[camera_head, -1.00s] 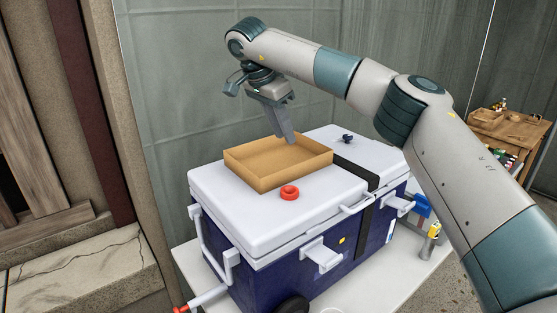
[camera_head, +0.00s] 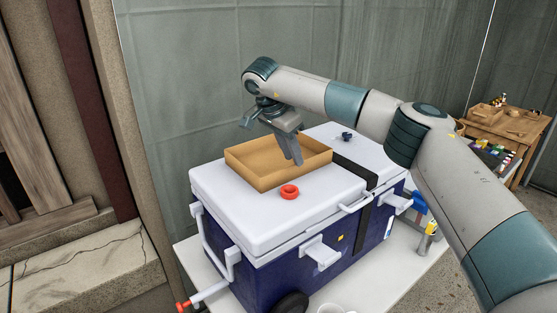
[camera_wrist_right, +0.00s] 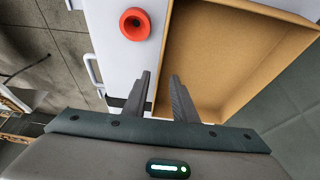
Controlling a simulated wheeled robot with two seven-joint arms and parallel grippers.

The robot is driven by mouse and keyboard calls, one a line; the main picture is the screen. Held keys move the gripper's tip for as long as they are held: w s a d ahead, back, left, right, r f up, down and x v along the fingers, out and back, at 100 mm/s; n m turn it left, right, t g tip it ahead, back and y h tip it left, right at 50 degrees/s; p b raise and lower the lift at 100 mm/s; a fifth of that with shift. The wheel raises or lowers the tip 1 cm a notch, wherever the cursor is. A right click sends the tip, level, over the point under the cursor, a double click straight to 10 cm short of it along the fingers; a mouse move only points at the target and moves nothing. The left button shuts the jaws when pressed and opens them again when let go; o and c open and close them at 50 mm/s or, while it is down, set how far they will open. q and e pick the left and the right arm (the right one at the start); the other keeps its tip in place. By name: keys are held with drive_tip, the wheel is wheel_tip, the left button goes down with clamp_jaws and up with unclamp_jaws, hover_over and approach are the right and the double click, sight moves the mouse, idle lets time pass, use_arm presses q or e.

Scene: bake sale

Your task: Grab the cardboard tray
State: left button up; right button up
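The cardboard tray (camera_head: 262,160) is a shallow, open, tan box, empty as far as I can see. It lies on the white lid of a cooler, and it also fills the upper right of the right wrist view (camera_wrist_right: 225,50). My right gripper (camera_head: 294,161) reaches down over the tray's right-hand part in the head view. In the right wrist view its two fingers (camera_wrist_right: 161,76) are apart, one on each side of the line of a tray wall. I cannot tell whether either finger touches the wall. My left gripper is not in view.
The blue cooler (camera_head: 275,265) with its white lid stands on a light table (camera_head: 405,275). A red ring (camera_head: 289,191) lies on the lid close to the tray. A small dark object (camera_head: 347,137) sits farther back. A wooden table (camera_head: 505,125) stands at the right.

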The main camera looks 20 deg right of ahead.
drive_tip(key=shift+w+d+f+p, duration=0.1)
drive_tip(key=shift+d+f+p, duration=0.3)
drive_tip(key=shift+p, duration=0.1)
drive_tip(key=p+x, duration=0.1)
drive_tip(key=x, duration=0.2)
drive_tip(key=shift+d+r+p, duration=0.15)
drive_tip(key=shift+d+p, duration=0.15)
drive_tip(key=shift+p, duration=0.05)
drive_tip(key=shift+w+d+f, duration=0.1)
drive_tip(key=shift+d+f, duration=0.05)
drive_tip(key=shift+f, duration=0.45)
clamp_jaws()
